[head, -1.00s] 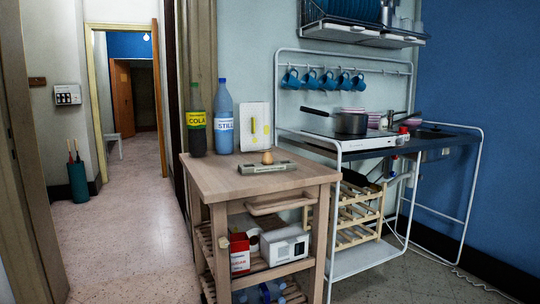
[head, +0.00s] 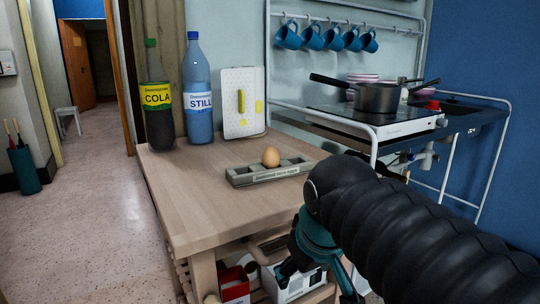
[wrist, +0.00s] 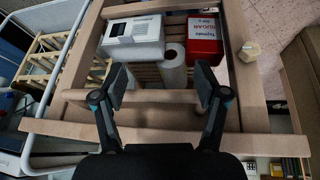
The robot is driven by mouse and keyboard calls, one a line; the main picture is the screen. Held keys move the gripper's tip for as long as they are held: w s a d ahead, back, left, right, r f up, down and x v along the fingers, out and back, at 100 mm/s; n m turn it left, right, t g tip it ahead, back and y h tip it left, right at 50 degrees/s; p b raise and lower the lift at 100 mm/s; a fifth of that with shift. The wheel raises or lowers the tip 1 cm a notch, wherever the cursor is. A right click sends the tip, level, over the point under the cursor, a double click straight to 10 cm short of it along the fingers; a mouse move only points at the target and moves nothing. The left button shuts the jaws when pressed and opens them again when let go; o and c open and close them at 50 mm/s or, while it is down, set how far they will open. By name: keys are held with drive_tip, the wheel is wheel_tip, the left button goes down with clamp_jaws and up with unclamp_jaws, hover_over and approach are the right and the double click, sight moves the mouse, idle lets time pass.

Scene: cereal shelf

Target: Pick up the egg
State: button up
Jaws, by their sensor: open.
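The brown egg (head: 271,157) sits in a grey holder (head: 268,173) on top of the wooden cart (head: 185,200). The egg is not in the wrist view. My gripper (wrist: 159,88) is open and empty in the wrist view, its two fingers apart in front of the cart's lower shelf. In the head view my gripper (head: 290,262) is partly hidden by my arm and sits below the cart top's front edge, lower than the egg.
A cola bottle (head: 158,98), a blue water bottle (head: 198,90) and a white board (head: 243,102) stand at the cart's back. A pot (head: 377,97) is on the stove to the right. A white box (wrist: 133,37), a paper roll (wrist: 173,68) and a red box (wrist: 205,38) are on the lower shelf.

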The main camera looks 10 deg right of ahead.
sight(269, 150)
drive_tip(key=w+r+n, duration=0.1)
drive_tip(key=w+r, duration=0.2)
drive_tip(key=r, duration=0.2)
drive_tip(key=w+r+n, duration=0.1)
drive_tip(key=w+r, duration=0.3)
drive_tip(key=r, duration=0.1)
drive_tip(key=w+r+n+g, duration=0.1)
drive_tip(key=w+r+n, duration=0.1)
drive_tip(key=w+r, duration=0.2)
drive_tip(key=shift+w+a+r+h+p, duration=0.15)
drive_tip(key=shift+w+r+h+p, duration=0.1)
drive_tip(key=shift+r+h+p, duration=0.25)
drive_tip(key=shift+w+a+r+n+g, duration=0.9)
drive_tip(key=shift+w+r+n, duration=1.5)
drive_tip(key=shift+w+r, duration=2.5)
drive_tip(key=shift+h, duration=0.3)
drive_tip(key=x, duration=0.8)
drive_tip(key=shift+w+a+f, duration=0.1)
drive_tip(key=shift+w+f, duration=0.1)
drive_tip(key=shift+w, duration=0.05)
drive_tip(key=shift+b+x, duration=0.8)
drive_tip(key=shift+x, duration=1.9)
drive_tip(key=shift+f, duration=0.1)
drive_tip(key=c, duration=1.2)
drive_tip(key=shift+c, duration=0.2)
